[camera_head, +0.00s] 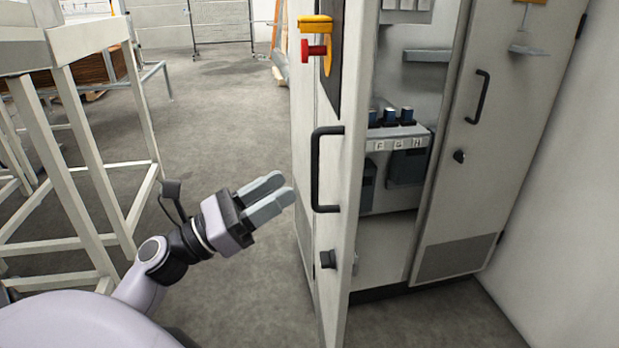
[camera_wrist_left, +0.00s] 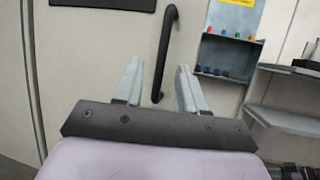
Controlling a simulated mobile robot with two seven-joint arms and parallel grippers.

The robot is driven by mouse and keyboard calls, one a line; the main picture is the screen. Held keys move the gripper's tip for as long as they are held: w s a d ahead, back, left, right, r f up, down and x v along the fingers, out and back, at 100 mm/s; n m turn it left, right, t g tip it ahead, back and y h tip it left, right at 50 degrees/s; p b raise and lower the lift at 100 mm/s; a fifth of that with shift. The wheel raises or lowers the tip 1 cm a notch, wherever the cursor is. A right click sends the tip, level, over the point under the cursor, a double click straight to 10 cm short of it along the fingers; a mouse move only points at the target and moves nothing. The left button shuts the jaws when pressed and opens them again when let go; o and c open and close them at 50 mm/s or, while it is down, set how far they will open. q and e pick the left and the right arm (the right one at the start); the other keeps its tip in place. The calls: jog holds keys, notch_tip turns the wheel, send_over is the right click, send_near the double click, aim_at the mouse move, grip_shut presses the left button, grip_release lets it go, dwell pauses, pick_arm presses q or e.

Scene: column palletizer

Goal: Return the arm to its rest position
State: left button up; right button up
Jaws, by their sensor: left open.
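My left arm comes in from the lower left in the head view. Its gripper (camera_head: 277,192) is open and empty, just left of the cabinet's half-open door (camera_head: 342,250) and apart from the black door handle (camera_head: 316,170). In the left wrist view, the two fingers of the left gripper (camera_wrist_left: 158,85) are spread with nothing between them. The same handle (camera_wrist_left: 165,52) shows ahead, in the gap between the fingertips. My right gripper is in neither view.
The cabinet's other door (camera_head: 478,130) stands at the right beside a white wall (camera_head: 560,190). Shelves with blue-and-black devices (camera_head: 405,116) show inside. A red and yellow switch (camera_head: 316,45) juts from the near door. A white frame (camera_head: 95,150) stands at the left. Grey floor (camera_head: 225,110) between is clear.

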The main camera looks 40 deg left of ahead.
pick_arm(q)
jog(key=d+f+m+g+y, duration=0.2)
jog(key=d+f+m+g, duration=0.1)
jog(key=f+m, duration=0.55)
jog(key=d+f+m+g+y, duration=0.3)
jog(key=d+f+m, duration=0.15)
jog(key=f, duration=0.75)
jog(key=s+d+f+m+g+y, duration=0.2)
jog(key=s+d+f+m, duration=0.2)
jog(key=f+m, duration=0.45)
jog(key=s+d+f+m+g+y, duration=0.1)
jog(key=s+d+f+m+g, duration=0.3)
jog(key=m, duration=0.7)
notch_tip(320, 180, up, 13)
jog(key=s+a+t+p, duration=0.1)
jog(key=a+t+p, duration=0.1)
jog(key=p, duration=1.5)
jog(key=shift+a+r+t+y, duration=0.2)
jog(key=shift+a+t+y, duration=0.1)
jog(key=shift+a+y, duration=0.1)
jog(key=shift+s, duration=0.15)
